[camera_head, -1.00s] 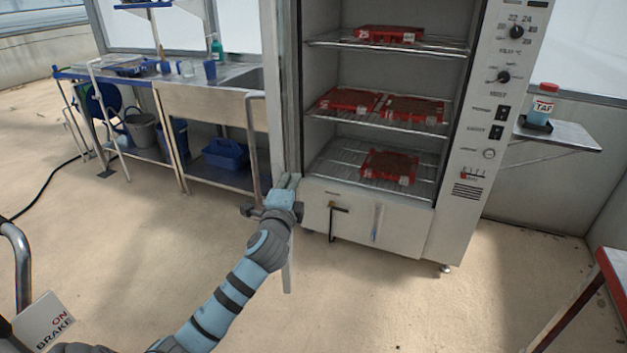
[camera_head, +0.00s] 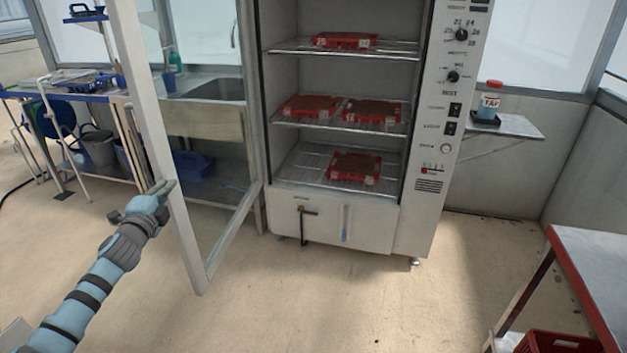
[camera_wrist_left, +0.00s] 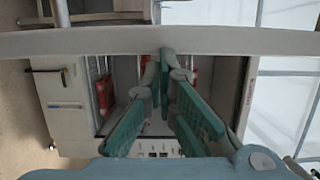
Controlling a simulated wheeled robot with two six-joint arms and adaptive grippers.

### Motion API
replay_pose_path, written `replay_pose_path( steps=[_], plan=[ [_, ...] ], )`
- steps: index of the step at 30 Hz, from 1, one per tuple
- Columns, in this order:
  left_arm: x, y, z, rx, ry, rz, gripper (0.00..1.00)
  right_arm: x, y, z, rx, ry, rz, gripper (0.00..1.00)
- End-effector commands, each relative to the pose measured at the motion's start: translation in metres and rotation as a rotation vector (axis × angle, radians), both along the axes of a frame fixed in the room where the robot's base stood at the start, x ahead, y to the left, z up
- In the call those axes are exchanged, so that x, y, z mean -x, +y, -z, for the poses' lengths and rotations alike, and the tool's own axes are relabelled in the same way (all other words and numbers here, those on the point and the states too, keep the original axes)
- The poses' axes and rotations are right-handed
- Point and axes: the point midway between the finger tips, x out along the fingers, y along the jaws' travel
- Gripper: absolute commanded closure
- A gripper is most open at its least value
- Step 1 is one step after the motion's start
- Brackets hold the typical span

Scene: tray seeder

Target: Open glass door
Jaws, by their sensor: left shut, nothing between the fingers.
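The glass door (camera_head: 190,225) of the tall cabinet (camera_head: 345,225) stands wide open, swung out to the left of the opening. Its pale frame surrounds a clear pane, and the sink bench shows through it. My left gripper (camera_head: 163,188) is at the door's free upright, low down, with its fingers against or very close to it. In the left wrist view the fingers (camera_wrist_left: 165,60) are shut with nothing between them, and the pale door frame (camera_wrist_left: 90,42) crosses just beyond their tips. Exact contact cannot be told. My right gripper is not in view.
Red trays (camera_head: 354,168) of dark soil sit on the cabinet's wire shelves. A control panel (camera_head: 447,110) runs down its right side. A bench with a sink (camera_head: 215,88) stands behind the door. A red-framed table (camera_head: 600,260) is at right. The floor before the cabinet is clear.

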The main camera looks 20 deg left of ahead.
Motion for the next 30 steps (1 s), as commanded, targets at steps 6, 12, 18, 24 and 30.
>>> replay_pose_path(
  steps=[6,12,18,24,30],
  plan=[
    [0.001,0.001,0.000,-0.001,0.000,-0.001,1.00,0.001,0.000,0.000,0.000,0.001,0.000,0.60],
    [0.001,0.000,0.000,-0.001,0.000,-0.001,1.00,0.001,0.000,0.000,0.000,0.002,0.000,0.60],
    [0.000,-0.003,0.000,0.000,0.000,0.000,1.00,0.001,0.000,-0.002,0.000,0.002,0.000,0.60],
    [-0.008,-0.033,-0.003,0.004,-0.001,0.011,1.00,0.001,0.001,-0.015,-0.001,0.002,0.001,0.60],
    [0.028,-0.038,0.006,-0.015,0.010,0.011,1.00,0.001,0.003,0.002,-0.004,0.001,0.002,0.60]
  ],
)
